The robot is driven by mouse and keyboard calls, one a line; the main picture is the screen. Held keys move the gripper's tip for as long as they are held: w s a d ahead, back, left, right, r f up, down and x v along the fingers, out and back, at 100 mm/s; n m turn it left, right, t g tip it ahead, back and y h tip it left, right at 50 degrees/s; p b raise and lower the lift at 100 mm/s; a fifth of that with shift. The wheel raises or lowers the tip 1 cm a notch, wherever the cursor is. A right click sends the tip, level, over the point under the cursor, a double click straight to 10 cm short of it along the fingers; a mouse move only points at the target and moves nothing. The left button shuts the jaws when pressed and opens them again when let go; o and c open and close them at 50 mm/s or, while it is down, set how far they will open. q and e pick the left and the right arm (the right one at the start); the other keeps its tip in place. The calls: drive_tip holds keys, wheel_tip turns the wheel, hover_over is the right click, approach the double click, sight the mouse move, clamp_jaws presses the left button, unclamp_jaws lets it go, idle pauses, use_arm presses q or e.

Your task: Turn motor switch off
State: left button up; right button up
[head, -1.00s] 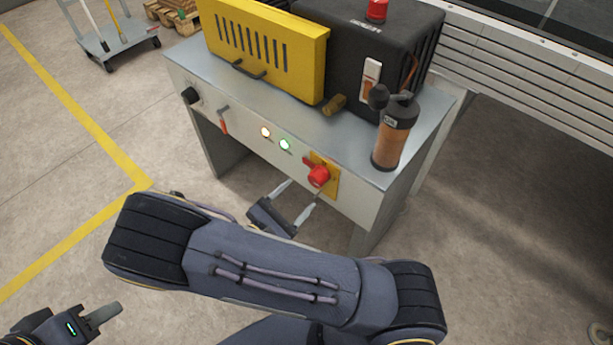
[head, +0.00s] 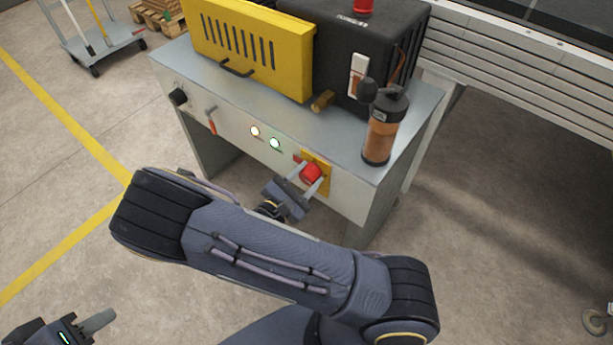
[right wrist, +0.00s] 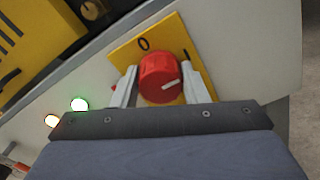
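A red rotary knob (head: 312,173) sits on a yellow plate (head: 325,183) on the front panel of a grey bench. The right wrist view shows the knob (right wrist: 160,78) close up, with O and I marks on the plate (right wrist: 124,56) and a white line on the knob pointing right. My right gripper (head: 308,177) is open, its fingers on either side of the knob. In the right wrist view the fingers (right wrist: 158,85) lie close beside the knob; I cannot tell whether they touch it. My left gripper (head: 95,322) is at the lower left, far from the bench, only partly seen.
Lit white (head: 255,131) and green (head: 275,143) lamps, an orange-handled lever (head: 211,121) and a black knob (head: 178,97) share the panel. A yellow guard (head: 250,50), black box (head: 335,45) and orange-black canister (head: 381,130) stand on the bench.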

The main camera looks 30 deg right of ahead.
drive_tip(key=c, duration=0.5)
drive_tip(key=shift+o, duration=0.2)
drive_tip(key=n+p, duration=0.3)
drive_tip(key=shift+r, duration=0.2)
drive_tip(key=n+p, duration=0.3)
drive_tip(key=n, duration=0.1)
drive_tip(key=shift+w+n, duration=0.1)
drive_tip(key=shift+n, duration=0.3)
drive_tip(key=n+p, duration=0.2)
drive_tip(key=n, duration=0.3)
drive_tip(key=shift+f, duration=0.1)
drive_tip(key=shift+w+f+n+p, duration=0.15)
drive_tip(key=shift+n+p, duration=0.55)
drive_tip(key=shift+n, duration=1.8)
